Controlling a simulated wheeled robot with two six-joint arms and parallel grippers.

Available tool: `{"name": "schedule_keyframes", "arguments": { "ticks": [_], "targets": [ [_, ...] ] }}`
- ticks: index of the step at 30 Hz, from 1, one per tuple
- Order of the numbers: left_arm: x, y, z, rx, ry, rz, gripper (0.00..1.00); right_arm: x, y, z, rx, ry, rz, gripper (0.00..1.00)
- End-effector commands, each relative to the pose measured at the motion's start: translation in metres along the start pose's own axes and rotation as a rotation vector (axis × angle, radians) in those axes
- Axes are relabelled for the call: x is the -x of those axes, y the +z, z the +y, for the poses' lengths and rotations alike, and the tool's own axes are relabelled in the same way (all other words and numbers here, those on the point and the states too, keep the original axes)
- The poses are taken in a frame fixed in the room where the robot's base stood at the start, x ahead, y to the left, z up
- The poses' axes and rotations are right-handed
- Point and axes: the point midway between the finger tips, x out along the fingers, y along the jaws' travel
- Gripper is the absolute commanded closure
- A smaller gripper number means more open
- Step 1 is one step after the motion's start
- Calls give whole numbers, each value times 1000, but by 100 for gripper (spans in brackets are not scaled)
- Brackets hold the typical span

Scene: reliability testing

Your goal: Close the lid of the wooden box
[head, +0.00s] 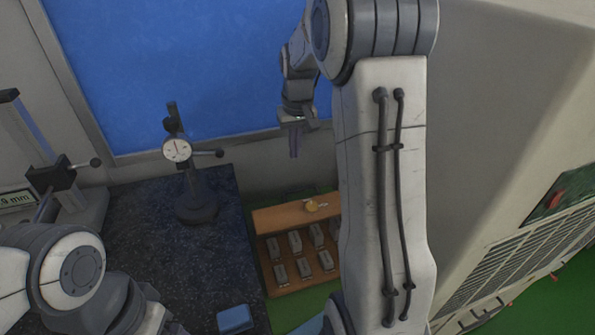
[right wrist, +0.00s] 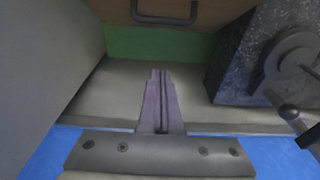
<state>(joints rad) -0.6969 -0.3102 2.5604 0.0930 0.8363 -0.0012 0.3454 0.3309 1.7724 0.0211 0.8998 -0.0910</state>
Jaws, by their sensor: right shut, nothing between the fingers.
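The wooden box (head: 288,288) stands open on the green surface and holds several grey metal blocks in rows. Its lid (head: 272,218) is raised at the back, with a brass-coloured round fitting (head: 311,206) on it. My right arm hides the box's right end. My right gripper (head: 294,153) is shut and empty, fingers pointing down, above and behind the lid and apart from it. In the right wrist view its fingers (right wrist: 162,72) are together. A brown wooden surface with a dark handle (right wrist: 165,20) shows at the top; it looks like part of the box. My left gripper is out of view.
A dark granite slab (head: 225,255) lies left of the box, bearing a dial gauge on a stand (head: 197,207). A blue block (head: 235,318) sits at its front edge. A grey machine (head: 500,130) stands at right. The wall and blue panel (head: 180,70) are behind.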

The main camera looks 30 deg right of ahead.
Motion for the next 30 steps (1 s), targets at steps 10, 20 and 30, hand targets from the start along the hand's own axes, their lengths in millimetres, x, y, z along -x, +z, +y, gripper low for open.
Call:
{"name": "schedule_keyframes", "arguments": {
  "ticks": [10,20,30],
  "targets": [
    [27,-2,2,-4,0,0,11,-50,18,1,-1,0,-2,100],
    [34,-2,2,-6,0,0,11,-59,39,2,-2,0,0,100],
    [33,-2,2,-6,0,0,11,-59,39,1,-2,0,2,100]
  ]
}}
